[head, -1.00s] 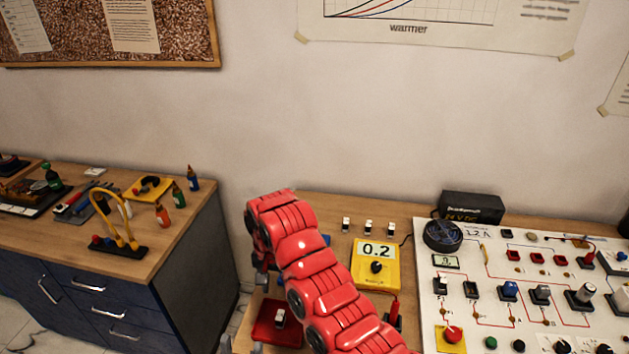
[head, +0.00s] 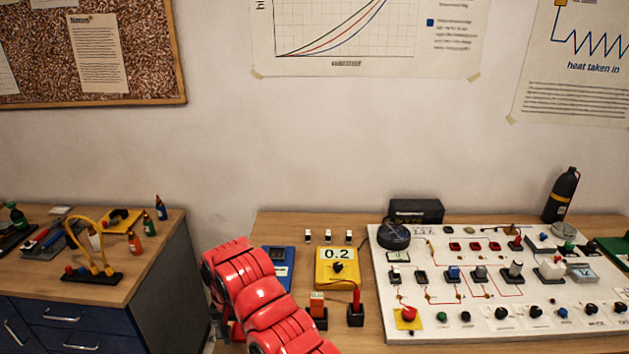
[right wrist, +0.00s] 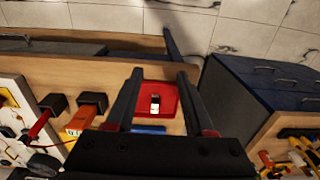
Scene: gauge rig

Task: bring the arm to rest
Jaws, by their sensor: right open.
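My right arm (head: 265,310) is red and reaches in from the bottom of the head view to the left end of the bench. My right gripper (right wrist: 160,76) is open, its two dark fingers apart in the right wrist view. A red tray (right wrist: 142,112) shows between and beyond the fingers, with a small white and black piece (right wrist: 155,104) on it. No held object shows between the fingers. In the head view my arm mostly hides the gripper and the tray. My left gripper is not in view.
The bench (head: 345,341) carries a blue meter (head: 285,262), a yellow meter (head: 322,278) reading 0.2, orange and black blocks, and a large white circuit panel (head: 385,272). A dark cabinet (head: 178,285) stands left, across a gap.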

